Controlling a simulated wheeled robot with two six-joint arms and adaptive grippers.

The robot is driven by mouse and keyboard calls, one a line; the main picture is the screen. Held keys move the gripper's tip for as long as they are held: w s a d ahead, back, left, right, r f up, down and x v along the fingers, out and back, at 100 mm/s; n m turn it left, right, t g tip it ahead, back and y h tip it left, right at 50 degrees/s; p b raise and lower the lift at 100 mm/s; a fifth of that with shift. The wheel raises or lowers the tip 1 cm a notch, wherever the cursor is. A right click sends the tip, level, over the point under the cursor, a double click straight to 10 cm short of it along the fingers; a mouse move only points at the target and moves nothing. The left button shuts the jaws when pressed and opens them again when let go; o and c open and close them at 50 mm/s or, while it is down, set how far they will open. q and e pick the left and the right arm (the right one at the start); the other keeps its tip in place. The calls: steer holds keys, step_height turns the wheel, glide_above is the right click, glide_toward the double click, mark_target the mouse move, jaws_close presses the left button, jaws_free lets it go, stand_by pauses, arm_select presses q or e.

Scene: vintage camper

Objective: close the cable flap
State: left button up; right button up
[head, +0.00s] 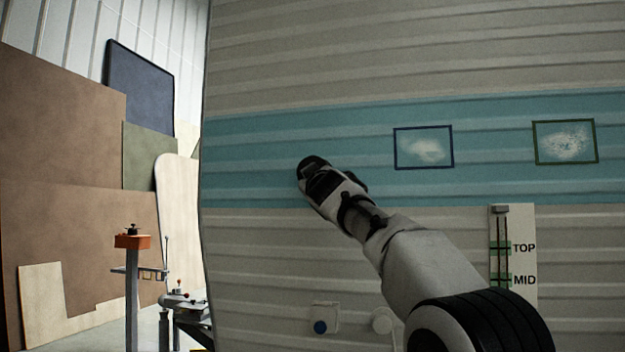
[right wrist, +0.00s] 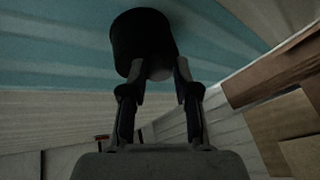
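My right arm reaches up across the camper wall (head: 350,70). My right gripper (head: 315,170) is in front of the blue band. In the right wrist view its two fingers (right wrist: 159,74) close around the grey end of a black cylinder (right wrist: 140,38), which points at the wall. Low on the wall are a small white square fitting (head: 325,309) with a blue disc and a white round fitting (head: 381,321) beside it. I cannot tell which of these is the cable flap, or whether it is open. Both are well below my right gripper. My left gripper is out of view.
Two framed pale patches, left (head: 423,149) and right (head: 566,143), are on the blue band. A slider panel (head: 523,263) marked TOP and MID is at right. An orange-topped post (head: 132,242) and metal fittings stand at lower left, before leaning boards (head: 60,130).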

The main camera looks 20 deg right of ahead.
steer(key=o, duration=0.3)
steer(key=shift+w+f, duration=0.4)
steer(key=shift+f, duration=0.1)
steer(key=shift+s+r, duration=0.1)
steer(key=shift+r, duration=0.1)
